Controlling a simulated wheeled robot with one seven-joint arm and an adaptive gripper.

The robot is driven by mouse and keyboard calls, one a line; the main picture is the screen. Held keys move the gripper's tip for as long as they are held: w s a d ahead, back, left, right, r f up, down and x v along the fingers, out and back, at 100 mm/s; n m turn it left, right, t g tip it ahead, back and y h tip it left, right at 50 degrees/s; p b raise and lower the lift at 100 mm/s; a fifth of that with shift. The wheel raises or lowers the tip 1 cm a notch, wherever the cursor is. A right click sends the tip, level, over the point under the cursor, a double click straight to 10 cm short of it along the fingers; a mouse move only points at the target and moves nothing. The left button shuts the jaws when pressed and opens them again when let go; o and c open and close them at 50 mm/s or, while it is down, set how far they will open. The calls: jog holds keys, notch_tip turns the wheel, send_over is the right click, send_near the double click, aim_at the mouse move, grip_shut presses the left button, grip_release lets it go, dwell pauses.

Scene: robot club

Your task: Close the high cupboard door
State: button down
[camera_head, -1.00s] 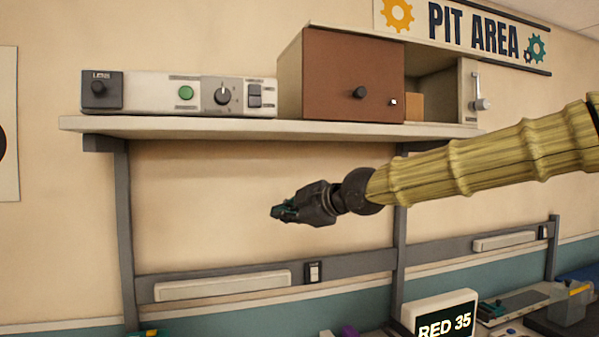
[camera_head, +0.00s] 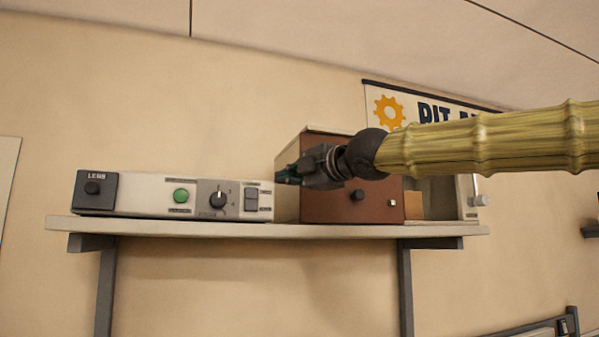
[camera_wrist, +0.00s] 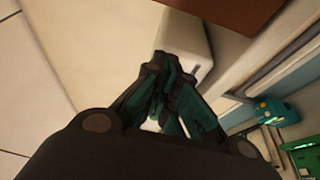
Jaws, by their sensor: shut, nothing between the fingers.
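The cupboard (camera_head: 288,205) stands on the right part of the high shelf. Its brown door (camera_head: 325,208), with a dark round knob (camera_head: 358,196), covers the left and middle of the front. A gap at the right shows the inside and a tan block (camera_head: 413,206). My gripper (camera_head: 288,176) is shut and empty, in front of the door's upper left part, fingertips pointing left. It hides part of the door; I cannot tell whether it touches. In the wrist view the shut fingers (camera_wrist: 160,66) show below a brown edge (camera_wrist: 225,12), probably the door.
A control panel (camera_head: 140,196) with a green button and a dial sits left of the cupboard on the shelf (camera_head: 260,228). The wall above the control panel is clear.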

aim_at(274, 183)
jog(key=x, duration=0.4)
jog(key=shift+w+a+p, duration=0.1)
jog(key=shift+w+p, duration=0.05)
jog(key=shift+p, duration=0.25)
jog(key=shift+w+d+p, duration=0.35)
jog(key=shift+d+p, duration=0.05)
jog(key=shift+p, duration=0.05)
jog(key=d, duration=0.1)
jog(key=d+p, duration=0.1)
jog(key=shift+w+d, duration=0.3)
jog(key=shift+d, duration=0.05)
jog(key=shift+d, duration=0.15)
